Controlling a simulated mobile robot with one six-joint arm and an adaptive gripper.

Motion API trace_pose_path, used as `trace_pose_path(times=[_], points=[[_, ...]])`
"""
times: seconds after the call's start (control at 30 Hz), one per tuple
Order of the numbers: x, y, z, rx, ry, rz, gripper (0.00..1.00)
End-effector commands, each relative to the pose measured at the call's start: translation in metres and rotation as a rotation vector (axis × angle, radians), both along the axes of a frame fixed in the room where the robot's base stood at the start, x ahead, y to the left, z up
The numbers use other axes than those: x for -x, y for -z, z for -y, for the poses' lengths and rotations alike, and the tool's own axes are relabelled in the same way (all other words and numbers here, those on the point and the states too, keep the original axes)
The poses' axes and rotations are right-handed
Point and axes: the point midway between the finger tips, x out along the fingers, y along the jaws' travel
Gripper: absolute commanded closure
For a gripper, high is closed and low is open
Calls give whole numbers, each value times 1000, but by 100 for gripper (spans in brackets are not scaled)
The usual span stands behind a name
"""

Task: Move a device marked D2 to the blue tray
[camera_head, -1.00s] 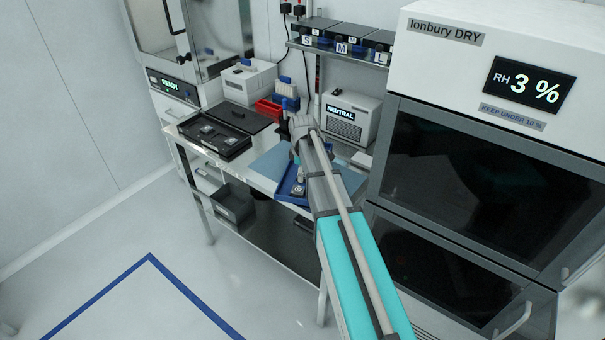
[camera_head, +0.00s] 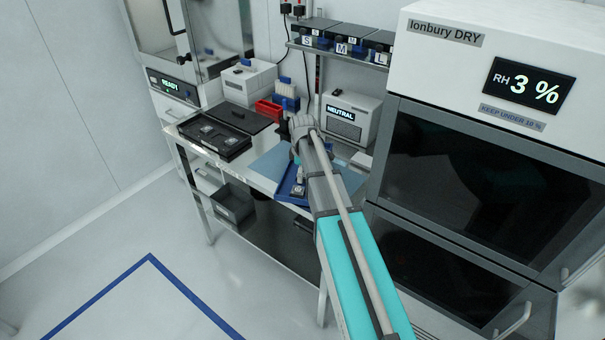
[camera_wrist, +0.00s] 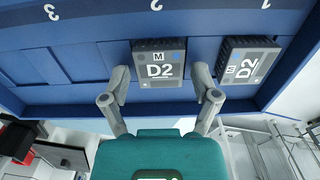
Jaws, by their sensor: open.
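In the wrist view, a blue tray (camera_wrist: 70,108) has numbered places. Place 3 looks empty. My gripper (camera_wrist: 160,84) is open, with one finger on either side of the D2 device at place 2; I cannot tell whether they touch it. In the head view, the blue tray (camera_head: 286,193) shows partly behind my arm, with a small device (camera_head: 298,188) on it. My fingertips are hidden there.
A black open case (camera_head: 213,137) lies on the bench to the left. A drying cabinet (camera_head: 480,170) closes off the right side. A shelf (camera_head: 340,58) hangs above the bench.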

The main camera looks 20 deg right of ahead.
Motion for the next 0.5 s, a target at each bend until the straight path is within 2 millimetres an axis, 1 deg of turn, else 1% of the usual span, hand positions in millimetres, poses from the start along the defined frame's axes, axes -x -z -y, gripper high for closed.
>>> trace_pose_path(times=[0.3,0.5], points=[[0,-14,0,0,0,0,21],[0,-19,0,0,0,0,21]])
